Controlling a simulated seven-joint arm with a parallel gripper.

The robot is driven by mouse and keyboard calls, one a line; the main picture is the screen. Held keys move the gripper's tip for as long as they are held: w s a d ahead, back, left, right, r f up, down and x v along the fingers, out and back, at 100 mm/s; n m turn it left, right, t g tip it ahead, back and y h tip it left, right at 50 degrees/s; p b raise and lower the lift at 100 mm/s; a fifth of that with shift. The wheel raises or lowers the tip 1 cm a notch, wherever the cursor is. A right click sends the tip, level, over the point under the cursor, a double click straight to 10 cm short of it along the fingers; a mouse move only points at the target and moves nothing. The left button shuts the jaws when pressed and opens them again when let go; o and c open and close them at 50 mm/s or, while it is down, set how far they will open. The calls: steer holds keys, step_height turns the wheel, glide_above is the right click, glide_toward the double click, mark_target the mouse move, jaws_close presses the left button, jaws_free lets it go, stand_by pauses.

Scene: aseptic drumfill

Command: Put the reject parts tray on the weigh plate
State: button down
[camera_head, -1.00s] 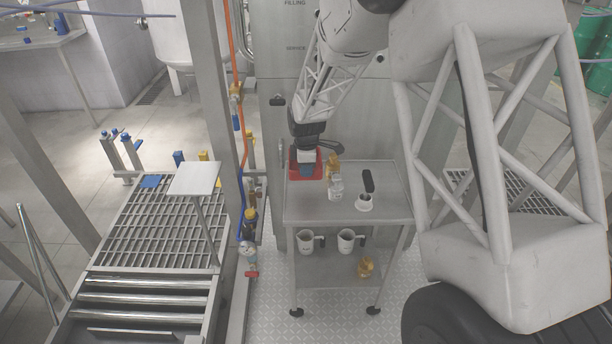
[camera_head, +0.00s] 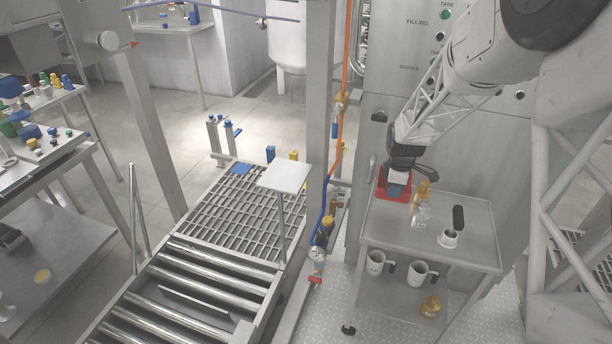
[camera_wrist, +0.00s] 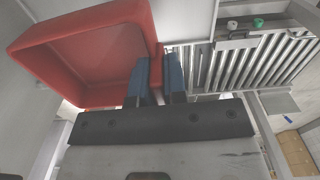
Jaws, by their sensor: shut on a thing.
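The red reject parts tray (camera_head: 381,191) is at the back left corner of the steel trolley's top; I cannot tell whether it touches the top. My gripper (camera_head: 398,180) is over it, partly hiding it. In the wrist view the open red tray (camera_wrist: 95,65) looks empty, and my gripper's blue fingers (camera_wrist: 157,84) are shut on its right wall. A pale square plate (camera_head: 285,177) on a thin post, likely the weigh plate, stands to the left beside the roller conveyor. It is bare.
The trolley (camera_head: 470,252) also carries amber and clear bottles (camera_head: 421,212) and a white cup-like item (camera_head: 449,238) with a dark piece. A steel post (camera_head: 318,120) with an orange hose rises between trolley and plate.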

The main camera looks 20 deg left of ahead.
steer(key=s+a, duration=0.4)
steer(key=a, duration=0.5)
steer(key=s+a+r, duration=0.1)
steer(key=s+a, duration=0.3)
steer(key=a, duration=0.6)
steer(key=s+a, duration=0.4)
steer(key=a, duration=0.6)
steer(key=shift+s+a+r, duration=0.15)
steer(key=shift+a, duration=0.1)
glide_above(279, 185)
steer(key=shift+f, duration=0.75)
steer(key=shift+f, duration=0.1)
steer(key=shift+f, duration=1.6)
steer(key=shift+f, duration=0.15)
